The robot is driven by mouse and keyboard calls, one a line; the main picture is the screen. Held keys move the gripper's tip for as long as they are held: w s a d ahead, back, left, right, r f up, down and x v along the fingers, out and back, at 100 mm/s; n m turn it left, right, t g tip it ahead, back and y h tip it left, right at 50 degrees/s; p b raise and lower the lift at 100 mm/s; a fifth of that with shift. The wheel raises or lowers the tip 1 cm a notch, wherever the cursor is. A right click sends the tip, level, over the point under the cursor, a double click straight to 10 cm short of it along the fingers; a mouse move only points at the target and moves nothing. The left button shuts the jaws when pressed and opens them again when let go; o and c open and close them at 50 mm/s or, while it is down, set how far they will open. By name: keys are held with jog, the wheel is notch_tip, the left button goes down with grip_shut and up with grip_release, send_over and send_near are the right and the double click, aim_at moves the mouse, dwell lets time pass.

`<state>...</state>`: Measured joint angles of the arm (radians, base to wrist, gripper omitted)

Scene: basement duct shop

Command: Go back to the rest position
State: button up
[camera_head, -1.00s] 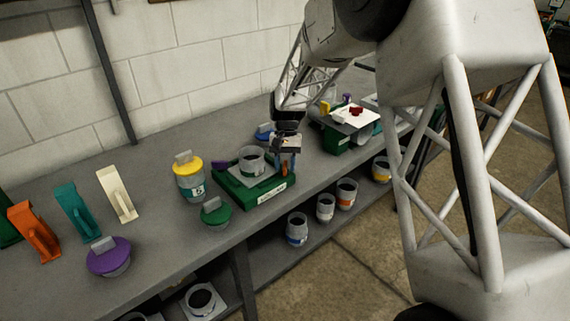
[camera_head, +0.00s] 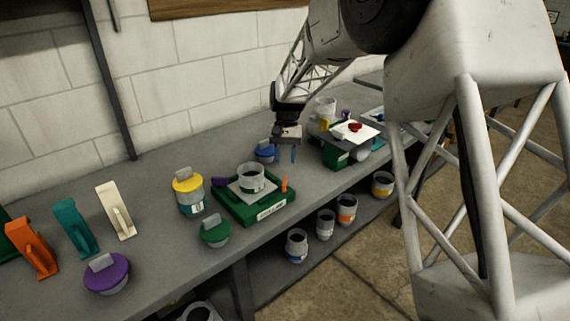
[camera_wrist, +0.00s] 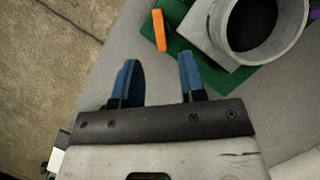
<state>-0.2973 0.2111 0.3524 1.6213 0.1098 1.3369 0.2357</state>
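My gripper (camera_head: 284,152) hangs above the bench, just right of the green base and behind its orange peg. In the wrist view my gripper (camera_wrist: 160,80) shows two blue fingers spread apart with nothing between them. Below and between the fingers is bare grey bench top. The open grey canister (camera_head: 250,177) stands on a pale plate on the green base (camera_head: 270,208). It also shows at the upper right of the wrist view (camera_wrist: 290,50), clear of the fingers. The orange peg (camera_wrist: 159,30) stands at the base's edge, apart from the fingers.
A green box with a white top (camera_head: 357,131) stands to the right. A yellow-lidded canister (camera_head: 188,192), a green lid (camera_head: 215,233) and a purple lid (camera_head: 106,273) are to the left. Several canisters stand on the lower shelf.

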jog(key=shift+r, duration=0.1)
dwell(0.3)
jog(key=s+d+r+t, duration=0.2)
jog(key=s+d+r, duration=0.45)
jog(key=s, duration=0.25)
jog(key=s+d+r+t, duration=0.1)
jog(key=s+d+r, duration=0.5)
jog(key=s+d, duration=0.25)
jog(key=s+d+t, duration=0.1)
jog(key=s+d, duration=0.2)
jog(key=s, duration=0.5)
jog(key=s+d+f+t, duration=0.1)
jog(key=s+d, duration=0.2)
jog(key=s, duration=0.6)
jog(key=s+d+f+t, duration=0.1)
jog(key=s+d+t, duration=0.1)
jog(key=s, duration=0.6)
jog(key=shift+s+d, duration=0.35)
jog(key=shift+d, duration=0.45)
